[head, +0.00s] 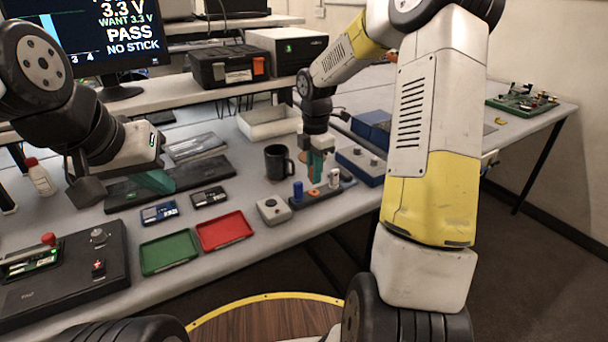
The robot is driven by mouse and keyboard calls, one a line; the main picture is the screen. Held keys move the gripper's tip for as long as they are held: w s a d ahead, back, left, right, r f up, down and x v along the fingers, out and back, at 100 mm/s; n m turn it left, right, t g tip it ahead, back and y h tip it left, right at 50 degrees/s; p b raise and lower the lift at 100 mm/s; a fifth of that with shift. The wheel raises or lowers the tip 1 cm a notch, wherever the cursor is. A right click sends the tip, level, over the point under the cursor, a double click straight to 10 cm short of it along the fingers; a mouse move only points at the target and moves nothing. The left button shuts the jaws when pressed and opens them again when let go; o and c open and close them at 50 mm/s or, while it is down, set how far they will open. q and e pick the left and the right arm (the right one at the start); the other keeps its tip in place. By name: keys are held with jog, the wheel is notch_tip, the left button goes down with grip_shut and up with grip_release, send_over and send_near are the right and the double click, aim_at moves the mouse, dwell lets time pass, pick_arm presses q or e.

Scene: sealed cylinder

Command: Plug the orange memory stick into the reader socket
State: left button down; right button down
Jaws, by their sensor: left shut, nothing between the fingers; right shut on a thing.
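The orange memory stick (314,193) shows as a small orange patch directly under the teal fingertips of my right gripper (317,178). The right gripper is shut on it, and the fingers hide most of it. It is at the dark stick holder (323,190), between a blue stick (298,190) and a white one (334,178). I cannot tell whether it is still seated or lifted. My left gripper (155,183) is shut and empty, above the dark keyboard-like slab. I cannot make out the reader socket for certain; a black device with a green board (30,263) stands at front left.
A black mug (277,162) and a grey button box (273,209) stand close left of the holder. A blue-grey knobbed box (362,164) is to its right. Green (169,251) and red (224,231) trays lie in front. The monitor (90,35) reads "PASS" and "NO STICK".

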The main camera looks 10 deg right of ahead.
jog(key=shift+r, duration=1.2)
jog(key=shift+a, duration=0.1)
